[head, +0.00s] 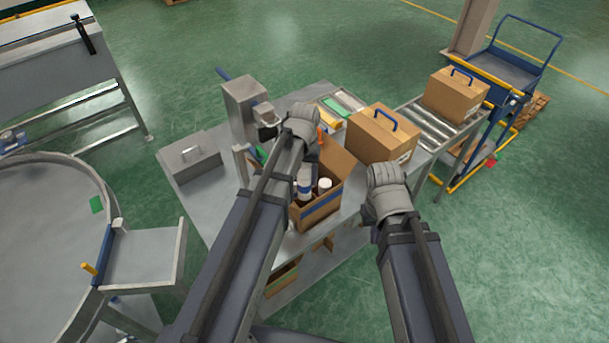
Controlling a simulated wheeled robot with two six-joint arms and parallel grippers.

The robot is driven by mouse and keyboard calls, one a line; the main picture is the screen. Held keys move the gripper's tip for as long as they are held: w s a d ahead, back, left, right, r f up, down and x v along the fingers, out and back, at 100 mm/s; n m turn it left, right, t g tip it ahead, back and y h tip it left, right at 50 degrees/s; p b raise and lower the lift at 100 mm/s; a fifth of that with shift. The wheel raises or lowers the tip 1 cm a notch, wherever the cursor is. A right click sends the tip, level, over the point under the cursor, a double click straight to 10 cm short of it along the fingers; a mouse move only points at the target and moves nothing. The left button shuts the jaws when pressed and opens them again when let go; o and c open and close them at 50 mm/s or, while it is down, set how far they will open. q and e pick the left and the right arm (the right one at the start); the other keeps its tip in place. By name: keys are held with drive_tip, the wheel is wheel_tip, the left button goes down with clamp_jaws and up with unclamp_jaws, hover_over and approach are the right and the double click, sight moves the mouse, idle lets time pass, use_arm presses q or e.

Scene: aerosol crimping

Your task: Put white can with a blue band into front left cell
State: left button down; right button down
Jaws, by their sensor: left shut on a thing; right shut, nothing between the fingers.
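An open brown carton (318,213) stands on the metal table, with white cans inside. One can (304,187) in it shows a blue part and is partly covered by my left arm. Another can with a white top (324,184) stands to its right. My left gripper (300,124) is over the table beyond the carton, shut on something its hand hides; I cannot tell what. An orange piece (321,134) shows at its right edge. My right gripper (386,190) is shut and empty, right of the carton. The carton's cells are mostly hidden.
A closed carton with a blue handle (381,134) stands right of the open one. Another closed carton (455,94) sits on the roller conveyor (425,125). A grey machine (245,105) and a metal box (188,157) stand on the table's left side. A round table (45,235) is at left.

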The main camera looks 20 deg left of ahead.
sight(304, 185)
use_arm(q)
wheel_tip(304, 185, down, 13)
drive_tip(key=b, duration=1.2)
drive_tip(key=shift+r, duration=0.2)
drive_tip(key=shift+c, duration=0.8)
unclamp_jaws()
drive_tip(key=shift+r, duration=0.15)
wheel_tip(304, 185, up, 8)
drive_tip(key=p, duration=0.8)
drive_tip(key=shift+f, duration=0.25)
drive_tip(key=shift+r, duration=0.1)
